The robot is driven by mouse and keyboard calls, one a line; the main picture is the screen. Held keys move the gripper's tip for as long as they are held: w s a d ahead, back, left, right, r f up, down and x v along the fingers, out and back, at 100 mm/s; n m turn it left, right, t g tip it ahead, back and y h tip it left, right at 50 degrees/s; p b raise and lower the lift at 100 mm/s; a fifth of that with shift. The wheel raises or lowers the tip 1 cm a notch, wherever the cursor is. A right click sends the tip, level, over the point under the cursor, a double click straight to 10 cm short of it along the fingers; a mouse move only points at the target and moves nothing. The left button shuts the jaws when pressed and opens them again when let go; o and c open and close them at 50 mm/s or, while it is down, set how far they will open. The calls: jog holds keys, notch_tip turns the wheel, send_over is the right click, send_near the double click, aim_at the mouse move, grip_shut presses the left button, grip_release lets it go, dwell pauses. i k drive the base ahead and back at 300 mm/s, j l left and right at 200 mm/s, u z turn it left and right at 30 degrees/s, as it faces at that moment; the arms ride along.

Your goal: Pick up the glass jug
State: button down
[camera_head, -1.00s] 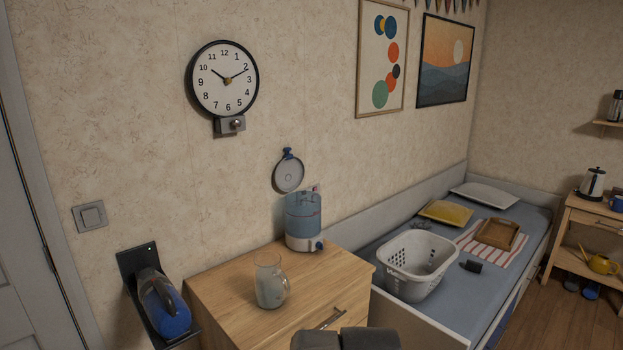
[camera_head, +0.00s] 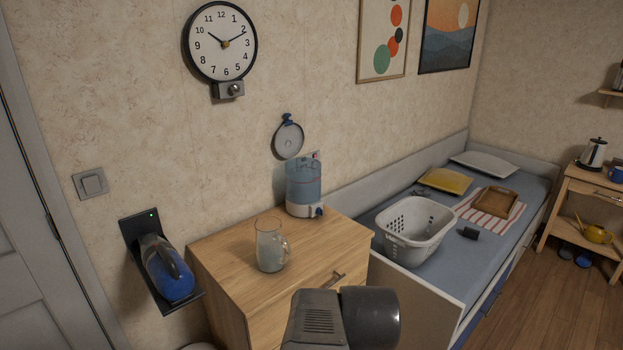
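The glass jug (camera_head: 270,246) stands upright on the top of a wooden dresser (camera_head: 222,262), near its front. It is clear, and its handle is on the right side. A grey part of my arm shows at the bottom centre, in front of the dresser and apart from the jug. My gripper's fingers are not in view.
A blue water dispenser (camera_head: 304,186) stands behind the jug, to the right, near the wall. A blue handheld vacuum (camera_head: 166,270) sits in a wall holder at left. A white basket (camera_head: 413,232) is on the bed at right. The dresser top left of the jug is clear.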

aim_at(271, 249)
jog(key=i+l+z, duration=0.1)
jog(key=i, duration=0.35)
jog(key=i+l+z, duration=0.1)
jog(key=i, duration=0.4)
jog(key=l, duration=0.15)
